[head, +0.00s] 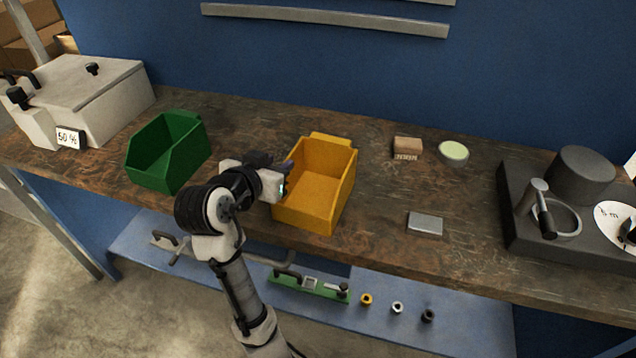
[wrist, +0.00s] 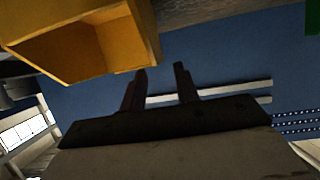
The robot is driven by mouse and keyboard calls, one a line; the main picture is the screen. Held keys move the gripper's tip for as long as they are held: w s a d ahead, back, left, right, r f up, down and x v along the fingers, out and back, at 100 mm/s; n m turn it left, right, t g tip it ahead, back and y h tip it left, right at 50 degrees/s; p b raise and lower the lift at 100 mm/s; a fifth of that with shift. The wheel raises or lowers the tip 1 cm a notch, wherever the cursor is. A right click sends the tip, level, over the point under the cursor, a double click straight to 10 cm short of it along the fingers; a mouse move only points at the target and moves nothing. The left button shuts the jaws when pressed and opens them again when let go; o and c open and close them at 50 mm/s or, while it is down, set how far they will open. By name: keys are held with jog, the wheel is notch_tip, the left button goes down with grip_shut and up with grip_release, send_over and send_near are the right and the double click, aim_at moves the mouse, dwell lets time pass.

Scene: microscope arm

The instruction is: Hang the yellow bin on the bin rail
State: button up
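The yellow bin (head: 312,193) stands upright on the bench in the middle of the head view, its low open front facing me. It fills the upper left of the wrist view (wrist: 95,55). My gripper (head: 287,165) is at the bin's left side in the head view; whether it touches the wall cannot be told. In the wrist view its two fingers (wrist: 160,85) are apart with nothing between them. The bin rail, a long grey strip (head: 325,19), runs along the blue back panel above the bench. Pale rail strips also show behind the fingers (wrist: 235,91).
A green bin (head: 160,160) stands left of my gripper, near a grey box (head: 85,95). A wooden block (head: 407,146), a pale green disc (head: 453,151), a grey plate (head: 425,223) and a dark apparatus (head: 520,215) are to the right. A lower shelf (head: 450,310) holds small parts.

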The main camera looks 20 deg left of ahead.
aim_at(289, 155)
jog(key=p+x, duration=0.1)
jog(key=x, duration=0.5)
jog(key=shift+w+d+f+p, duration=0.1)
jog(key=shift+d+f+p, duration=0.05)
jog(key=shift+f+p, duration=0.15)
jog(key=shift+r, duration=0.1)
grip_shut()
